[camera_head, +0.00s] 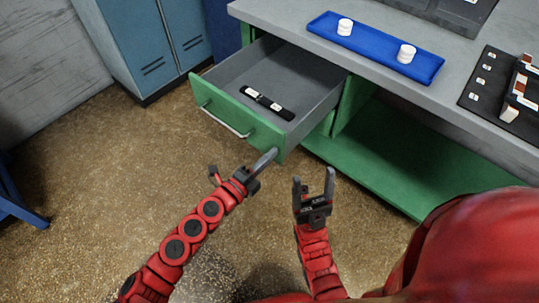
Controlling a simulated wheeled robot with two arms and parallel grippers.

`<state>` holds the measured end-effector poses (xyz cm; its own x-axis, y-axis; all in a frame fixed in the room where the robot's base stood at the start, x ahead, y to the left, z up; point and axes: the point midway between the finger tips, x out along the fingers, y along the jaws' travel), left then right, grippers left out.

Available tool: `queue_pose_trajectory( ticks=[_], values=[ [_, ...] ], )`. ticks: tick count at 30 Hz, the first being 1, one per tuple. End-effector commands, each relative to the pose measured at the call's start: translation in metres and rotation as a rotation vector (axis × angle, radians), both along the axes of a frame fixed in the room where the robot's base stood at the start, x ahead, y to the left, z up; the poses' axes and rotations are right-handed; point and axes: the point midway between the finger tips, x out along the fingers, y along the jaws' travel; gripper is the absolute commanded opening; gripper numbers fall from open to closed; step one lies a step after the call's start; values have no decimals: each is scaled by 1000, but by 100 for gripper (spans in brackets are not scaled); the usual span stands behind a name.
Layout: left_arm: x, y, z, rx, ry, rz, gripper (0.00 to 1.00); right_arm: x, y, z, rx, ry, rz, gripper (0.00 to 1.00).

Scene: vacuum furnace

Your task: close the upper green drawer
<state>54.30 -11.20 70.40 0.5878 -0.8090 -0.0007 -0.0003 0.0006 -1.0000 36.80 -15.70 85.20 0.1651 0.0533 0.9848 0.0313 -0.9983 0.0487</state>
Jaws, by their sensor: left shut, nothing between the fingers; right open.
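The upper green drawer (236,122) stands pulled out from under the grey worktop. Its front is green with a silver bar handle (224,119), and its grey inside holds a black and white item (267,102). My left gripper (272,155) is shut and empty at the right end of the drawer front, its tips close to the front's lower right corner; I cannot tell whether they touch it. My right gripper (314,185) is open and empty, to the right of the left one and in front of the green cabinet.
The grey worktop (290,12) carries a blue tray (375,48) with two white round pieces and a black mat (478,92) with small parts. A green lower shelf (400,160) is at the right. Blue lockers (150,40) stand at the left. The floor before the drawer is clear.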

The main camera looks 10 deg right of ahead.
Motion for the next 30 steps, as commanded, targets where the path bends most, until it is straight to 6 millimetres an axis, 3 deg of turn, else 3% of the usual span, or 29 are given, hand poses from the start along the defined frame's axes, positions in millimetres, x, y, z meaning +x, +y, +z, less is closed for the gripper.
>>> queue_pose_trajectory(
  ticks=[5, 11, 20, 30],
  values=[
    [2, -4, 0, -1, -1, -2, 0, 0, 0, 0, 0, 0, 0, 69],
    [16, -25, 2, -3, -3, -5, 0, 0, 0, 0, 0, 0, 0, 69],
    [61, -85, 1, -5, 0, 1, 0, 0, 0, -4, 0, 0, 0, 69],
    [113, -157, -1, -9, 1, 0, 0, 0, 0, -29, 0, 0, 0, 69]
  ],
)
